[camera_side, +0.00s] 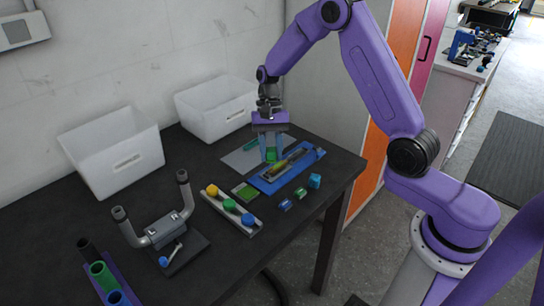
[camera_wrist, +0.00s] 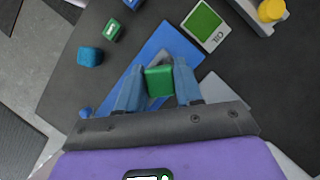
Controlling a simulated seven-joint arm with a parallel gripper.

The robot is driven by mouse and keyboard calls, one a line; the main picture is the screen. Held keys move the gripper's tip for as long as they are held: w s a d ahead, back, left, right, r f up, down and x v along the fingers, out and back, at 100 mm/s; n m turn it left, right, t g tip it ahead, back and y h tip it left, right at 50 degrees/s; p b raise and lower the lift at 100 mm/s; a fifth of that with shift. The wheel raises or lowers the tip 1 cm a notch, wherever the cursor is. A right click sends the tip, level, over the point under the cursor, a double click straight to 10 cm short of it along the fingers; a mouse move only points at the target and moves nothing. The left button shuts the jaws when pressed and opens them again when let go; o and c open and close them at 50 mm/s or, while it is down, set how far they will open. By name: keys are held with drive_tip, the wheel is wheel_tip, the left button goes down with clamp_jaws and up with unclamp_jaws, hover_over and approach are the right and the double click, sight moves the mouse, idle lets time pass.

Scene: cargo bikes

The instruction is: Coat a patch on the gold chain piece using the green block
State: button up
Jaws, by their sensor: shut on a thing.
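My gripper (camera_side: 270,150) is shut on the green block (camera_wrist: 159,81), which sits between its two blue fingertips in the wrist view. In the side view the green block (camera_side: 271,156) shows low between the fingers, at the left edge of the blue tray (camera_side: 306,158). I cannot tell whether the block touches anything below it. The gold chain piece (camera_side: 280,167) appears as a yellowish length lying in the tray, right beside the gripper. In the wrist view the gripper hides it. A green pad on a white card marked OIL (camera_wrist: 205,24) lies near the blue tray (camera_wrist: 166,44).
A blue cube (camera_side: 314,181) and two small blocks (camera_side: 300,192) lie right of the tray. A rack with yellow, green and blue caps (camera_side: 230,205) stands in front. Two white bins (camera_side: 112,155) stand along the wall. A handlebar stand (camera_side: 160,232) is at left.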

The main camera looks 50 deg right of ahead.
drive_tip(key=shift+r, duration=2.25)
